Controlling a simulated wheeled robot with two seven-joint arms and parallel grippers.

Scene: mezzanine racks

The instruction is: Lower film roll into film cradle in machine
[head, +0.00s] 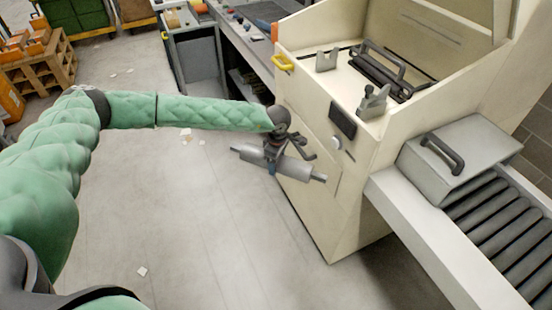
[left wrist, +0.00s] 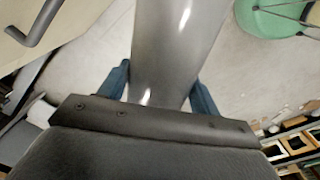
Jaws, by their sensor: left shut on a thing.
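The film roll (head: 291,168) is a grey cylinder with a narrow core end at each side. My left gripper (head: 272,158) is shut on it near its middle and holds it in the air beside the machine's front panel, below the machine's top. In the left wrist view the roll (left wrist: 172,50) lies between the two blue fingers of the gripper (left wrist: 158,88). The cream machine (head: 330,190) has two grey upright brackets on its top, a left one (head: 327,61) and a right one (head: 373,102), which look like the film cradle. Both brackets look empty. My right gripper is out of view.
A dark bar with a handle (head: 384,62) lies behind the brackets. A yellow handle (head: 283,63) sticks out at the machine's left edge. A roller conveyor (head: 495,215) with a grey handled cover (head: 455,160) adjoins on the right. The floor at left is mostly clear.

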